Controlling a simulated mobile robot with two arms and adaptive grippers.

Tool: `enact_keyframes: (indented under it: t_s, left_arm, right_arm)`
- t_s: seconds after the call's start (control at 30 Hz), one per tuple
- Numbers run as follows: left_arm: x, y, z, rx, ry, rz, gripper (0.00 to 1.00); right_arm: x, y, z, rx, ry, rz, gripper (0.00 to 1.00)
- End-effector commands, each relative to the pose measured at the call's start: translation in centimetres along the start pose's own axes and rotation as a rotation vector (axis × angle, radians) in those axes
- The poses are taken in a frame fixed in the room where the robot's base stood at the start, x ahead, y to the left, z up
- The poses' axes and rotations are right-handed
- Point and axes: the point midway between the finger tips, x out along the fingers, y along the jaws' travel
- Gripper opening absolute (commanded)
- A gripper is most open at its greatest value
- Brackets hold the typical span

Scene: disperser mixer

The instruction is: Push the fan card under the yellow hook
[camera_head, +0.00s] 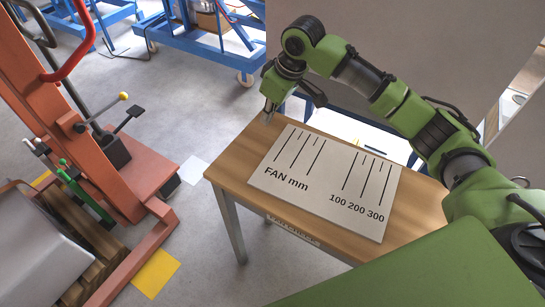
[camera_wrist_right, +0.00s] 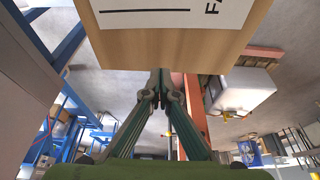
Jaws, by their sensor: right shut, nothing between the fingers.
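The fan card (camera_head: 318,182) is a white board marked "FAN mm" and "100 200 300" with black lines. It lies flat on a small wooden table (camera_head: 230,168), and part of it shows at the top of the right wrist view (camera_wrist_right: 170,16). My right gripper (camera_head: 268,112) is at the table's far left corner, to the left of the card and apart from it. In the right wrist view its fingers (camera_wrist_right: 160,77) are together and empty, near the table edge. I cannot make out a yellow hook for certain. My left gripper is not in view.
An orange machine (camera_head: 112,150) with a yellow-knobbed lever (camera_head: 123,96) stands on the left. Blue wheeled frames (camera_head: 195,38) are at the back. A grey panel (camera_head: 400,45) rises behind my right arm.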

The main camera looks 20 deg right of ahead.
Motion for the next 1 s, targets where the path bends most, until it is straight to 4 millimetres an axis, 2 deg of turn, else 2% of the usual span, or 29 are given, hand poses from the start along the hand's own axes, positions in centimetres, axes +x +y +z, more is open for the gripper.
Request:
enact_keyframes:
  t_s: [0.03, 0.17, 0.27, 0.7, 0.83, 1.0]
  left_arm:
    - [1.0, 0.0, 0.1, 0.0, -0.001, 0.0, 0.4]
    - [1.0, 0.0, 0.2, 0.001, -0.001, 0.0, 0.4]
    - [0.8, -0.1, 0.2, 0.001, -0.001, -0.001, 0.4]
    - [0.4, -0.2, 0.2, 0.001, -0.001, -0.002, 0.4]
    - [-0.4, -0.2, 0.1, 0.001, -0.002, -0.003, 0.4]
    - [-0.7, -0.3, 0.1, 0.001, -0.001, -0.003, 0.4]
  right_arm:
    - [0.4, 0.0, -0.1, -0.002, 0.002, 0.001, 0.0]
    - [0.3, -0.1, -0.3, -0.002, -0.002, 0.0, 0.0]
    - [1.2, -0.1, -0.3, -0.001, -0.006, -0.001, 0.0]
    - [10.1, -0.2, -0.3, -0.002, -0.004, -0.001, 0.0]
    - [9.1, 0.0, 1.8, -0.002, -0.005, 0.003, 0.0]
    - [8.7, -0.1, 3.2, -0.003, -0.002, 0.002, 0.0]
